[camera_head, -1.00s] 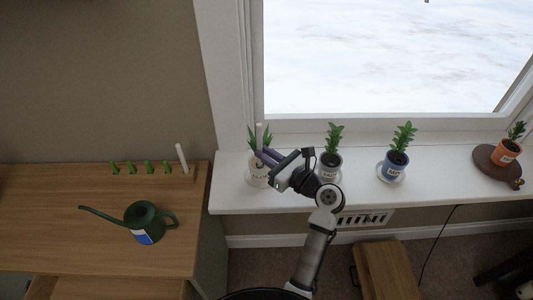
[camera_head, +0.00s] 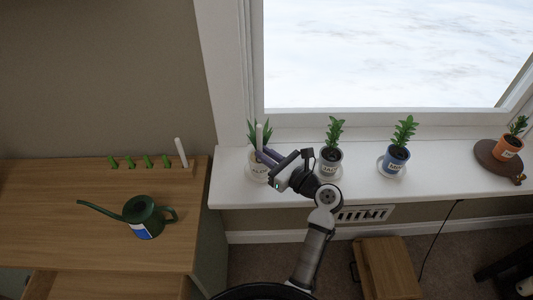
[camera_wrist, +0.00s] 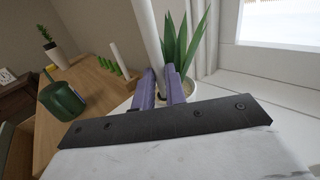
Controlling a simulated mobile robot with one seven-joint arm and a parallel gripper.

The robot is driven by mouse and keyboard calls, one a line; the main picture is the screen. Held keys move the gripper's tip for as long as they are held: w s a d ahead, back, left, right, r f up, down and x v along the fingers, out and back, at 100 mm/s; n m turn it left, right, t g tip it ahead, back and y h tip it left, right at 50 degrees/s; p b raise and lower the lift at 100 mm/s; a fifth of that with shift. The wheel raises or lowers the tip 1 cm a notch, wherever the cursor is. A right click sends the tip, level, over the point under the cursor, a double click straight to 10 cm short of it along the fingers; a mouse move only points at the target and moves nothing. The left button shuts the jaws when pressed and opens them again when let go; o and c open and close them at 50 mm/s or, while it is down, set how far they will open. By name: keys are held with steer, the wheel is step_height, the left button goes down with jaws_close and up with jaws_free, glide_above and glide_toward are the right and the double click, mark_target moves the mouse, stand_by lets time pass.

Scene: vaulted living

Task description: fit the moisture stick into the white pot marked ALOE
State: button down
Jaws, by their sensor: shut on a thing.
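The white pot marked ALOE (camera_head: 254,173) stands at the left end of the windowsill, with a spiky green plant in it. It also shows in the wrist view (camera_wrist: 190,92), behind the fingers. My gripper (camera_head: 264,156) is shut on the moisture stick (camera_head: 259,136), a pale upright rod, over the pot's near side. In the wrist view the stick (camera_wrist: 150,34) rises between the purple fingers (camera_wrist: 160,88), beside the aloe leaves. The stick's lower end is hidden, so I cannot tell whether it touches the soil.
A grey pot (camera_head: 329,168), a blue pot (camera_head: 394,162) and an orange pot (camera_head: 506,152) stand to the right on the windowsill (camera_head: 450,177). A rack (camera_head: 160,170) with green-topped pieces and another white stick, and a green watering can (camera_head: 145,219), are on the wooden desk.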

steer(key=shift+f+b, duration=0.4)
steer(key=shift+f, duration=0.65)
steer(key=c, duration=1.4)
jaws_free()
steer(key=shift+o, duration=0.2)
steer(key=b+v, duration=0.3)
steer(key=v, duration=1.1)
steer(key=shift+r, duration=0.1)
